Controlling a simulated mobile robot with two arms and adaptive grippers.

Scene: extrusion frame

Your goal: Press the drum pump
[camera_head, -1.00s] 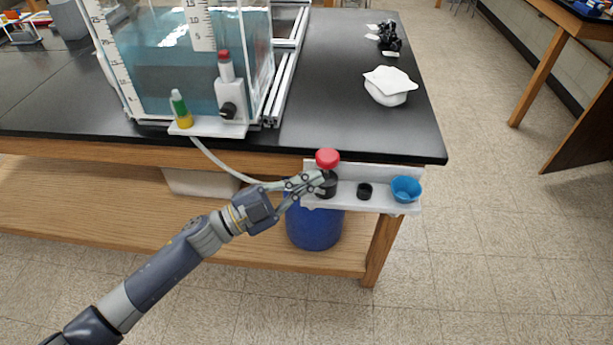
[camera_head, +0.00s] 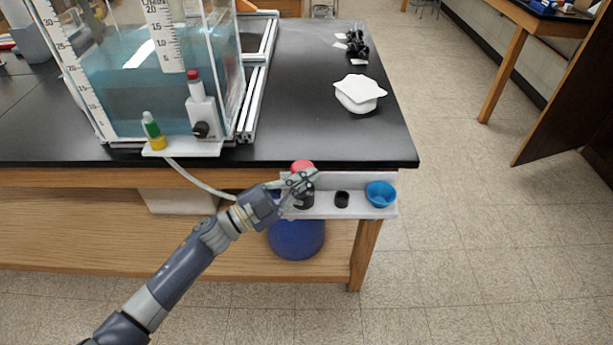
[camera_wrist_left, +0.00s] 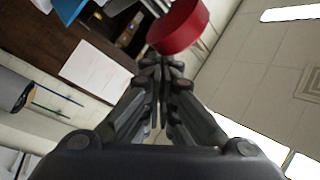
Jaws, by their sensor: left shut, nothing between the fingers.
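The drum pump has a red cap (camera_head: 302,166) on a black body (camera_head: 305,198), above a blue drum (camera_head: 297,238) under the table edge. My left gripper (camera_head: 312,177) is shut and empty, with its fingertips at the pump, just below and in front of the red cap. The fingers hide part of the cap and the upper black body. In the left wrist view the red cap (camera_wrist_left: 180,27) shows just beyond the closed fingertips; I cannot tell whether they touch it. My right gripper is not in view.
A white shelf (camera_head: 361,207) on the table's front edge holds a black cup (camera_head: 342,199) and a blue bowl (camera_head: 381,194). A clear water tank (camera_head: 140,90) stands on the black table (camera_head: 300,120). A pale hose (camera_head: 200,180) runs down behind my gripper.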

